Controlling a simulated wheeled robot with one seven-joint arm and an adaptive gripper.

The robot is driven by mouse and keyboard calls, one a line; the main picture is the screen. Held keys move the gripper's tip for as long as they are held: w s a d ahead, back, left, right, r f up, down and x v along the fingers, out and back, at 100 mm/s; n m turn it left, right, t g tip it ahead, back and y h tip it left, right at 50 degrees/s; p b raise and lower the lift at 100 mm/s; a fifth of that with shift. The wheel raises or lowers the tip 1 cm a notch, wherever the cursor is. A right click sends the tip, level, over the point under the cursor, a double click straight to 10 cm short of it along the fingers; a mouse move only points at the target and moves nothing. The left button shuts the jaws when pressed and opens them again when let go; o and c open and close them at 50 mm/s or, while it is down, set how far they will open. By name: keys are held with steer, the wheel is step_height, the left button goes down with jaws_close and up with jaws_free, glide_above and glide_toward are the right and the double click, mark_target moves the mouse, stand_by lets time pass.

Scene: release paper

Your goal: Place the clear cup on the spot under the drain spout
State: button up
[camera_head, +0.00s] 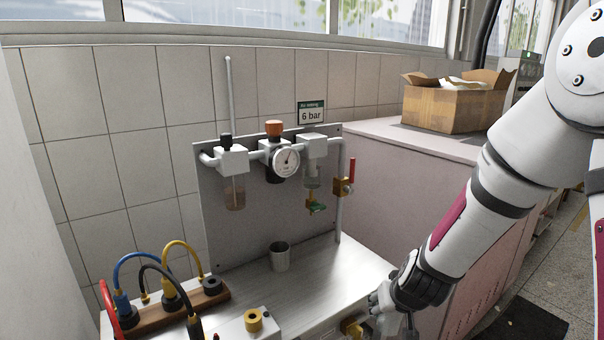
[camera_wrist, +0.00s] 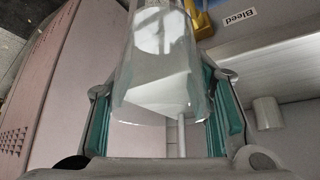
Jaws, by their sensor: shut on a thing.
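My gripper (camera_head: 385,298) is low over the right front edge of the metal bench. In the wrist view its green-padded fingers (camera_wrist: 165,112) are on both sides of the clear cup (camera_wrist: 158,65), shut on it. The bench top below the spout is bare; I cannot make out a marked spot there.
A brass valve with a red handle (camera_head: 346,180) is beside the spout. A block with coloured cables (camera_head: 170,305) is at the left. A cardboard box (camera_head: 455,105) sits on the pink cabinet.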

mark_target(396, 320)
steer(key=s+r+p, duration=0.4)
steer(key=r+p, duration=0.5)
steer(key=r, duration=0.2)
steer(key=s+f, duration=0.4)
steer(key=shift+f, duration=0.35)
steer(key=shift+s+f, duration=0.25)
